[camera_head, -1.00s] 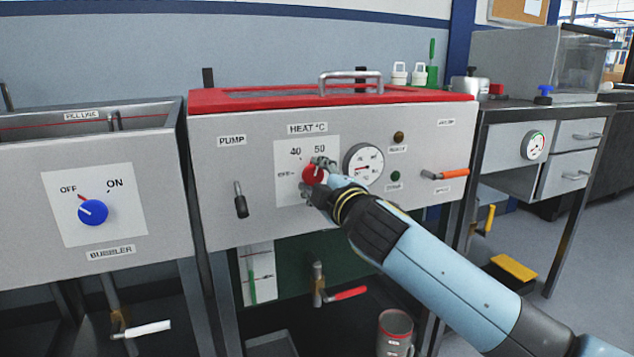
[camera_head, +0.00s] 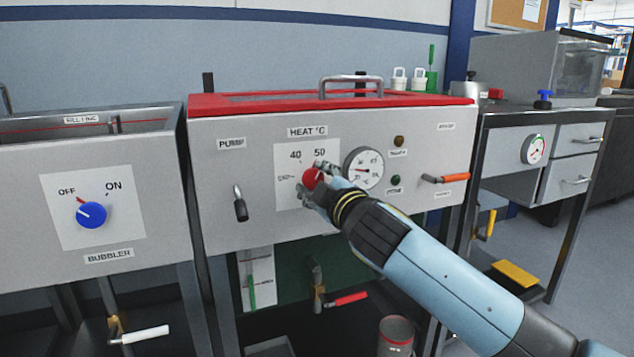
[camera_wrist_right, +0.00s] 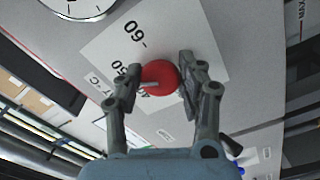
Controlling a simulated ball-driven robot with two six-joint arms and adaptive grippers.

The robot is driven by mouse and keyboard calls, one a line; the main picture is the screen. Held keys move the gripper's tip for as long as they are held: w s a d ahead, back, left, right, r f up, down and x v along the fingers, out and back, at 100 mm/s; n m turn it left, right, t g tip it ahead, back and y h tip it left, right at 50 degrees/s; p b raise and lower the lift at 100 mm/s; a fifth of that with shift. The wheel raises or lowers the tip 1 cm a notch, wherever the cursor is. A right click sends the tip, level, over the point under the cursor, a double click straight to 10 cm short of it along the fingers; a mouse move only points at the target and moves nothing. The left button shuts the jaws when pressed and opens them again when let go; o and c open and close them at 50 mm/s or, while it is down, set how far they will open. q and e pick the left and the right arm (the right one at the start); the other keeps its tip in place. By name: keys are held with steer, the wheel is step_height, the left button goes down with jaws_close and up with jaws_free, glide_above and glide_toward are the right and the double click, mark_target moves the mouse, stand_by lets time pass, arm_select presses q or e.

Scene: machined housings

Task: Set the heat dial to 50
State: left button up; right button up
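The red heat dial (camera_head: 312,177) sits on a white scale plate (camera_head: 284,197) marked 40 and 50, under the HEAT °C label. My right gripper (camera_head: 318,178) is at the dial, with its fingers on either side of it. In the right wrist view, the right gripper (camera_wrist_right: 160,76) is closed around the red dial (camera_wrist_right: 162,73), which lies between its fingertips. A grey pointer on the dial points left, toward the 40 and 50 marks. A finger partly covers these marks, so the exact setting is unclear. My left gripper is not in view.
A round gauge (camera_head: 363,168) is close to the right of the dial. A black pump lever (camera_head: 240,207) is to its left, and an orange-handled lever (camera_head: 447,178) to the right. The blue bubbler knob (camera_head: 91,214) is on the left unit.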

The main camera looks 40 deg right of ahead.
steer(key=o, duration=0.4)
steer(key=shift+f, duration=0.1)
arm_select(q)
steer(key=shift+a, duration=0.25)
arm_select(e)
steer(key=v, duration=1.2)
steer(key=shift+s, duration=0.1)
steer(key=shift+d, duration=0.1)
